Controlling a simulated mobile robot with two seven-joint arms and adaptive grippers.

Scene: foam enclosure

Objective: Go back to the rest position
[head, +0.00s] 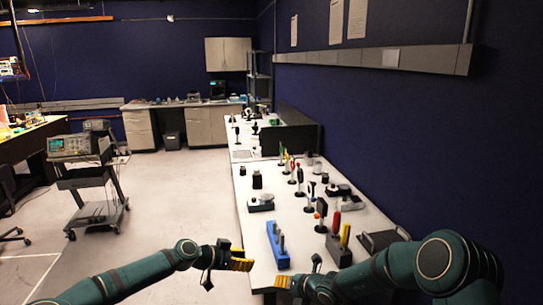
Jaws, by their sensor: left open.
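My left arm comes in from the lower left, and its left gripper (236,258) with yellow finger pads is open beside the near left edge of the white table (252,222). Nothing shows between its fingers. My right arm comes in from the lower right. Its right gripper (292,277) is at the table's near end, with a yellow pad showing; its opening is too small and turned to tell. Both grippers are close to the blue block (277,247) with grey upright pegs, apart from it in the picture.
Several screwdriver-like tools with red and yellow handles (334,222) stand along the table's right side. A dark tray (384,240) lies at the near right. A cart with an instrument (70,146) stands at left. The floor (170,190) between is clear.

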